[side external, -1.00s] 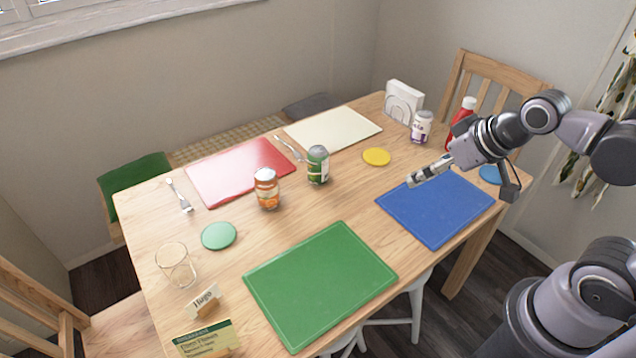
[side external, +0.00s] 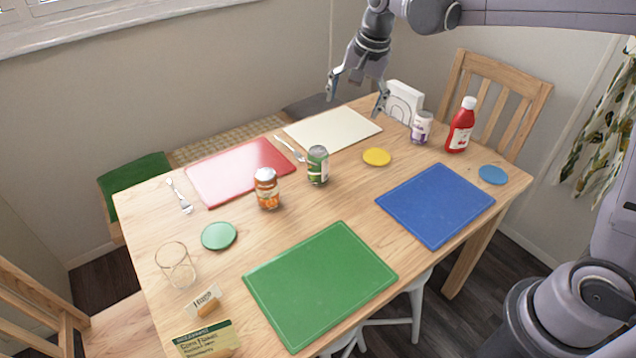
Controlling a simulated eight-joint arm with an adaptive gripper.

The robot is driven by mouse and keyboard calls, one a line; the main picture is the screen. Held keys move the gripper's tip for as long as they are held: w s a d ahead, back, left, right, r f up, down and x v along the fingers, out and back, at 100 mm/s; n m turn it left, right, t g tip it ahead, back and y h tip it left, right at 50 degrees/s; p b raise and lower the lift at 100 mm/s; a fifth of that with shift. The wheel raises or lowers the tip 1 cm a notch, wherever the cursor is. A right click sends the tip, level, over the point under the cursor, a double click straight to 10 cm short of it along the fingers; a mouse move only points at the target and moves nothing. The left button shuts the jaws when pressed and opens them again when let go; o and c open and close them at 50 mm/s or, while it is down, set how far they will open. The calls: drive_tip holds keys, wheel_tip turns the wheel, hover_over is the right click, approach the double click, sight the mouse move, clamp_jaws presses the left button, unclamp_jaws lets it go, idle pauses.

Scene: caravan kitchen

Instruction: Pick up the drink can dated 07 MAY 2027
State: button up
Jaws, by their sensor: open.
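Three can-like containers stand upright on the wooden table (side external: 150,205): an orange one with a pale top (side external: 267,190), a green drink can (side external: 318,166) and a white and purple one (side external: 421,128). No date can be read on any of them in this view. My gripper (side external: 355,104) is open and empty, pointing down, with its fingers apart. In the picture it is over the far edge of the cream mat, above and to the right of the green can and left of the white and purple one. It touches none of them.
A white napkin holder (side external: 404,101) and a red bottle (side external: 460,126) stand near the white and purple container. A glass (side external: 176,265) and name cards (side external: 204,300) are at the near left.

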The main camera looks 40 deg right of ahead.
drive_tip(key=w+f+m+g, duration=0.2)
drive_tip(key=w+f+m, duration=0.2)
drive_tip(key=w+f, duration=0.3)
drive_tip(key=m+g, duration=0.1)
drive_tip(key=m, duration=0.3)
hover_over(319, 149)
wheel_tip(319, 149, down, 6)
drive_tip(key=shift+r, duration=0.1)
drive_tip(key=shift+f, duration=0.6)
wheel_tip(319, 149, down, 4)
drive_tip(key=shift+f, duration=0.2)
drive_tip(key=shift+s+a+f, duration=0.1)
drive_tip(key=shift+a+f, duration=0.05)
drive_tip(key=shift+f, duration=1.3)
drive_tip(key=shift+s+a+f, duration=0.1)
drive_tip(key=shift+f, duration=1.3)
drive_tip(key=c, duration=1.5)
